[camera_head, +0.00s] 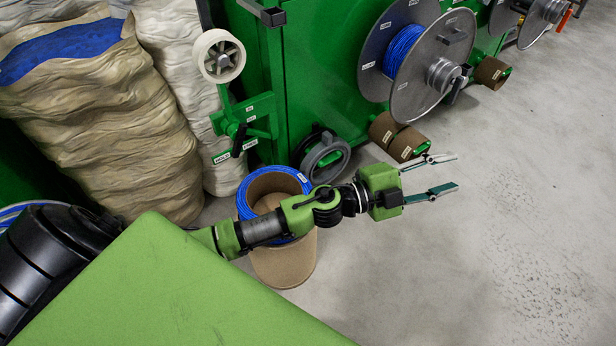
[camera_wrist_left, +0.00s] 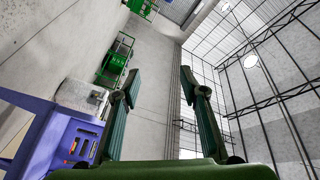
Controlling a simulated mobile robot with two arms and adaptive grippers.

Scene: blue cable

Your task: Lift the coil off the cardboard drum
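The blue coil (camera_head: 242,196) rests around the upper part of the brown cardboard drum (camera_head: 285,268), which stands upright and open-topped on the floor. My left arm crosses in front of the drum and hides part of the coil's near side. My left gripper (camera_head: 445,173) is open and empty, to the right of the drum and pointing right, away from the coil. In the left wrist view, the left gripper (camera_wrist_left: 155,85) shows two spread fingers with nothing between them. My right gripper is not in view.
A green machine (camera_head: 325,75) with a large grey reel (camera_head: 432,67) of blue cable stands behind. Small brown rolls (camera_head: 397,136) and a dark grey reel (camera_head: 325,157) sit low beside it. Large sacks (camera_head: 100,110) stand at left. The floor (camera_head: 500,240) at right is clear.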

